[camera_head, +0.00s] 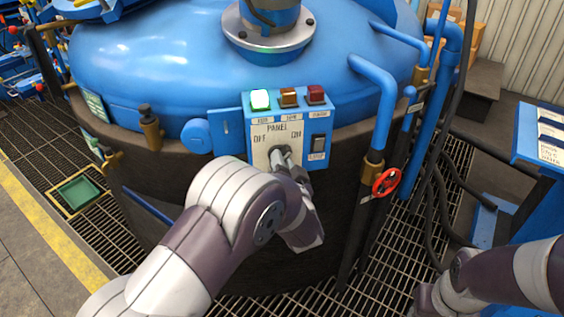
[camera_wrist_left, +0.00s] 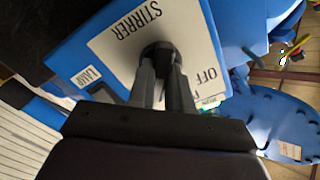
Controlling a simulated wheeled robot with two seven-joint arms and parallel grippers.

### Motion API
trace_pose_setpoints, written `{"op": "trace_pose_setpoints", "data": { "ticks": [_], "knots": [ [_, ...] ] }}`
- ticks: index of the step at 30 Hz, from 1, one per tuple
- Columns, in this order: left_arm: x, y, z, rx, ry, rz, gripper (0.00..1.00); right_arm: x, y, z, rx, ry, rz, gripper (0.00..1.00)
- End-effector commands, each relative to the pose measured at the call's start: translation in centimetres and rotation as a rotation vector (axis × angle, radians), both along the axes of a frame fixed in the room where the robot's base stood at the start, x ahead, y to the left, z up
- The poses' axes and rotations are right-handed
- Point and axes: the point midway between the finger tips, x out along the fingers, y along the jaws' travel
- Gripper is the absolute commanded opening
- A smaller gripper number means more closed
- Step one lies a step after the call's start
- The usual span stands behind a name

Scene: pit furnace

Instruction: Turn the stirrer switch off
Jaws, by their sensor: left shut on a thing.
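The stirrer switch is a dark round knob (camera_head: 274,152) on the white plate of a blue control box (camera_head: 228,119) on the furnace. It also shows in the left wrist view (camera_wrist_left: 158,50), with STIRRER and OFF printed on the plate around it. In the head view the plate reads OFF at left and ON at right. My left gripper (camera_head: 281,158) is shut on the knob, with both fingers (camera_wrist_left: 162,75) against it in the wrist view. The fingers hide much of the knob, so I cannot tell which way it points.
A green lamp (camera_head: 260,99) glows on the box, beside dark orange (camera_head: 288,97) and red (camera_head: 315,95) ones. A black rocker switch (camera_head: 318,143) is right of the knob. Blue pipes (camera_head: 384,95) and a red valve wheel (camera_head: 386,182) stand to the right.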

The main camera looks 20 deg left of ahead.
Motion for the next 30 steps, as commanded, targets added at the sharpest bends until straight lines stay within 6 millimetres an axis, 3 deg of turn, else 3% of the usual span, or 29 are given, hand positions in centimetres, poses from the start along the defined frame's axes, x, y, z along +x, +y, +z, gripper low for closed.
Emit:
{"op": "trace_pose_setpoints", "data": {
  "ticks": [17, 30],
  "knots": [
    [0.0, 0.1, 0.0, -0.455, -0.226, 0.0, 0.0, 0.0, 0.0, -1.6, 0.0, 0.0, 0.0, 0.43],
    [-0.1, 0.3, -0.1, -0.831, -0.41, -0.002, 0.0, 0.0, 0.0, -4.2, 0.0, 0.0, 0.0, 0.43]
  ]
}}
